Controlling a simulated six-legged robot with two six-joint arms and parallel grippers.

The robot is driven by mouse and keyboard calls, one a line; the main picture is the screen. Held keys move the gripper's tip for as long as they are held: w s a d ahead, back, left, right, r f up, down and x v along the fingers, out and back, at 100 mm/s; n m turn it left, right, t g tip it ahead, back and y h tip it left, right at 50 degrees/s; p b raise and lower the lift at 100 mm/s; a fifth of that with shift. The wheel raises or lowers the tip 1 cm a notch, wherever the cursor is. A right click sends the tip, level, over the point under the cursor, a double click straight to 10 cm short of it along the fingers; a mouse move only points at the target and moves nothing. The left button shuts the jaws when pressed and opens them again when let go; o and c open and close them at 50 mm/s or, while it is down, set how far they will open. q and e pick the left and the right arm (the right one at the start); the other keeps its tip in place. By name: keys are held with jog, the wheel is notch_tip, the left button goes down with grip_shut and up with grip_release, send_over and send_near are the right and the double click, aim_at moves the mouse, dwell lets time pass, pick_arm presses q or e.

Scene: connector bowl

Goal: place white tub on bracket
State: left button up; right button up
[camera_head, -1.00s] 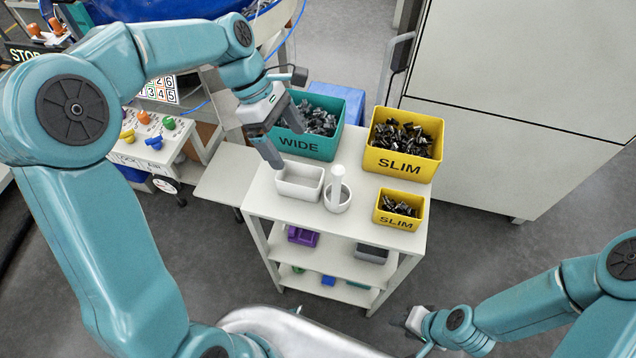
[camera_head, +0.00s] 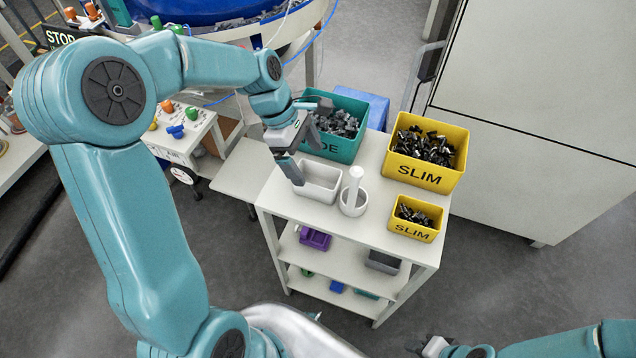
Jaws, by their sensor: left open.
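The white tub (camera_head: 319,190) is a small open rectangular tub on the white cart top, in front of the teal bin. My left gripper (camera_head: 309,166) is open at the tub's upper left, one finger over its left rim and the other near its back edge. I cannot tell whether the fingers touch it. A white upright post with a ring-shaped cup (camera_head: 354,207) stands just right of the tub; I cannot tell if this is the bracket. My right gripper (camera_head: 424,346) is at the bottom edge, mostly cut off, away from the cart.
The teal bin (camera_head: 335,148), its label partly covered by my gripper, holds dark connectors. Lower shelves hold a purple bin (camera_head: 315,239) and others. A cabinet (camera_head: 540,120) stands behind right.

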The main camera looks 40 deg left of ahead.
aim_at(317, 178)
pick_arm(q)
jog(key=x, duration=0.6)
jog(key=shift+d+f, duration=0.25)
jog(key=shift+d, duration=0.1)
jog(key=c, duration=1.2)
notch_tip(317, 178, up, 20)
jog(key=shift+s+r+p, duration=0.1)
jog(key=shift+p, duration=0.8)
